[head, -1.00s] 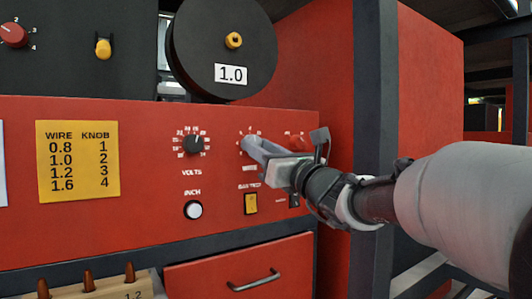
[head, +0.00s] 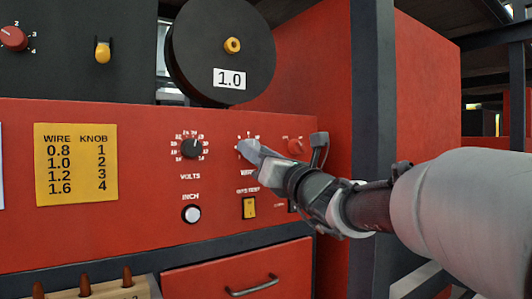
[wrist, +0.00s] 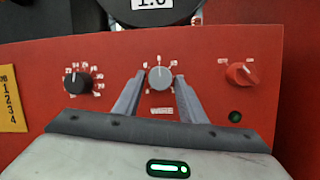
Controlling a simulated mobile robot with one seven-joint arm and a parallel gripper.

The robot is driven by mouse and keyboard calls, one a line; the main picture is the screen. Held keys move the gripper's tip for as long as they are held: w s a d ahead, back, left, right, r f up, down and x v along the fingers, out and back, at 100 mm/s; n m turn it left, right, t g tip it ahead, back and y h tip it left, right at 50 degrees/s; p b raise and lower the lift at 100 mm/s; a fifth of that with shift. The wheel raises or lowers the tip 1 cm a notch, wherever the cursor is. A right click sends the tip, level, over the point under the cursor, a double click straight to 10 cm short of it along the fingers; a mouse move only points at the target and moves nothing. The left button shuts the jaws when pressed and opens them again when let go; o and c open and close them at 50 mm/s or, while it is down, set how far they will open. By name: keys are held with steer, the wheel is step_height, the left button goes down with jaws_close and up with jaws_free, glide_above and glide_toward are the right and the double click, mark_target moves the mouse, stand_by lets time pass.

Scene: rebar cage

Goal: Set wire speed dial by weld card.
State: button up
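The wire speed dial (wrist: 160,78) is a grey round knob on the red panel, with a white mark pointing roughly up and numbers around it. In the head view, my gripper (head: 244,149) covers most of it. In the wrist view, my gripper (wrist: 160,80) has one finger on each side of the knob, with a narrow gap visible at the left; contact at the right is unclear. A yellow card (head: 76,190) lists wire 0.8, 1.0, 1.2, 1.6 against knob 1, 2, 3, 4. The wire spool (head: 222,45) bears a 1.0 label (head: 229,79).
A black volts dial (head: 191,148) is left of the wire dial and a red knob (wrist: 242,74) right of it. Below are a white inch button (head: 191,214) and a yellow switch (head: 249,207). Another red knob (head: 13,38) is at upper left. A drawer (head: 238,270) is below.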

steer(key=shift+o, duration=0.9)
steer(key=v, duration=1.7)
steer(key=shift+s, duration=0.25)
steer(key=shift+d, duration=0.1)
